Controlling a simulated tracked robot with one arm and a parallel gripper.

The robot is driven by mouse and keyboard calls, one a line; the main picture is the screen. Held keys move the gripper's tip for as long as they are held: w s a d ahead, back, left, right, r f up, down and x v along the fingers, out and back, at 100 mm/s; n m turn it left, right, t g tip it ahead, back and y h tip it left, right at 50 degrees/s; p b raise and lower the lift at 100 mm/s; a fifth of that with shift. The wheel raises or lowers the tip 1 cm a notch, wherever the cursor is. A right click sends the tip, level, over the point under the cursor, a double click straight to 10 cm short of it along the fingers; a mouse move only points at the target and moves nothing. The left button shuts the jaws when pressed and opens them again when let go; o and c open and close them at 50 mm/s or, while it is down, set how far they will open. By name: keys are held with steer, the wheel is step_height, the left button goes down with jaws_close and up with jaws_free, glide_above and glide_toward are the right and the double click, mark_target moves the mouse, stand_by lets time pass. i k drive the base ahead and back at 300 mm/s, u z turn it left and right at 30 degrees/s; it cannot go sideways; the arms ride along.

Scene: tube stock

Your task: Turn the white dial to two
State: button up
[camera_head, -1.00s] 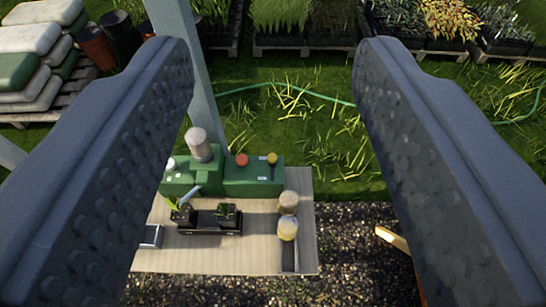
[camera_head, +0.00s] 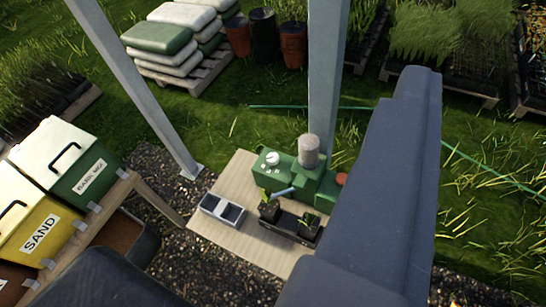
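The white dial (camera_head: 272,158) sits on the left part of a green machine (camera_head: 328,187), on a wooden table below me. Small white marks show near the dial, but they are too small to read. I cannot tell where the dial points. My gripper (camera_head: 258,168) is open and empty. One finger crosses the right side of the view and the other shows at the lower left. The dial lies far beyond the fingers, seen in the gap between them, with nothing touching it. The right finger hides the machine's right end.
On the machine are a grey-brown cylinder (camera_head: 308,151) and a red button (camera_head: 341,179). A black tray with small pots (camera_head: 291,224) and a grey two-part box (camera_head: 222,211) are in front. Metal posts (camera_head: 327,75) rise behind and left. Labelled bins (camera_head: 86,177) stand left.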

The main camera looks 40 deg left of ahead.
mark_target(272, 159)
steer(key=z, duration=1.4)
steer(key=k, duration=1.1)
steer(key=u, duration=0.95)
steer(key=i, duration=1.5)
steer(key=z, duration=0.05)
